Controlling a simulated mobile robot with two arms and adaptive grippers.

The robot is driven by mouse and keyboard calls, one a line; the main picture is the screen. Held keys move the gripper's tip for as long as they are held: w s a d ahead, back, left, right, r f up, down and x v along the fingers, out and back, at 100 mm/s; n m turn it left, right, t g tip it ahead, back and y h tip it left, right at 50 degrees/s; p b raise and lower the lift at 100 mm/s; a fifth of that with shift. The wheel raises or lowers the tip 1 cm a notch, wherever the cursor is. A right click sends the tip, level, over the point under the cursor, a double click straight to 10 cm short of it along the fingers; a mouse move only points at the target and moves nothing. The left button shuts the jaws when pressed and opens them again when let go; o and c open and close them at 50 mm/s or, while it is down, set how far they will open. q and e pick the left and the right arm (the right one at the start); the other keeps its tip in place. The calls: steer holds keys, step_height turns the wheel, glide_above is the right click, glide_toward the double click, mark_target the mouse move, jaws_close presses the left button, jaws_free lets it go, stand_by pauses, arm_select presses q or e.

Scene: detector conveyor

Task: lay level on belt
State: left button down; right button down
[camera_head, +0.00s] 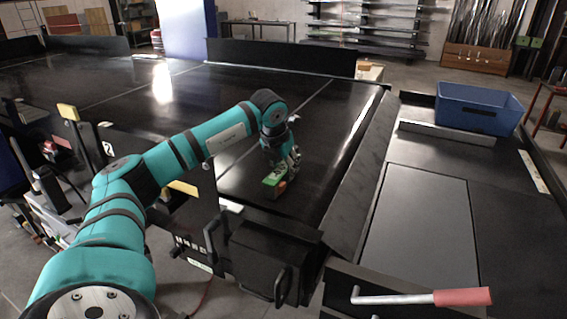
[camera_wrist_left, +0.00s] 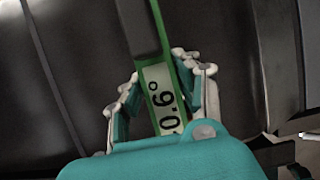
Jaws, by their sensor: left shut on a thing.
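A green level (camera_head: 272,180) is in my left gripper (camera_head: 286,166), low over the near right part of the black belt (camera_head: 235,110). In the left wrist view, the level (camera_wrist_left: 162,84) runs up between the two fingers, with a display that reads about 0.6°. My left gripper (camera_wrist_left: 158,70) is shut on it. The level looks very close to the belt surface, but I cannot tell whether it touches. Its far end is cut off in the wrist view. My right gripper is not in view.
A blue bin (camera_head: 478,108) stands on the dark side table at the right. A lever with a red grip (camera_head: 462,297) is at the front right. A black box with handles (camera_head: 262,258) sits at the belt's near edge. The belt beyond my gripper is clear.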

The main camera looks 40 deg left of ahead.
mark_target(278, 174)
arm_select(q)
steer(key=shift+s, duration=0.1)
steer(key=shift+d, duration=0.1)
steer(key=c, duration=1.4)
jaws_free()
steer(key=o, duration=0.5)
steer(key=shift+s+r+b, duration=0.15)
steer(key=shift+r+b, duration=0.35)
steer(key=b+v, duration=0.3)
steer(key=v, duration=0.6)
steer(key=shift+s+d+r, duration=0.2)
steer(key=shift+r, duration=0.05)
steer(key=shift+s+r, duration=0.25)
steer(key=shift+r, duration=0.35)
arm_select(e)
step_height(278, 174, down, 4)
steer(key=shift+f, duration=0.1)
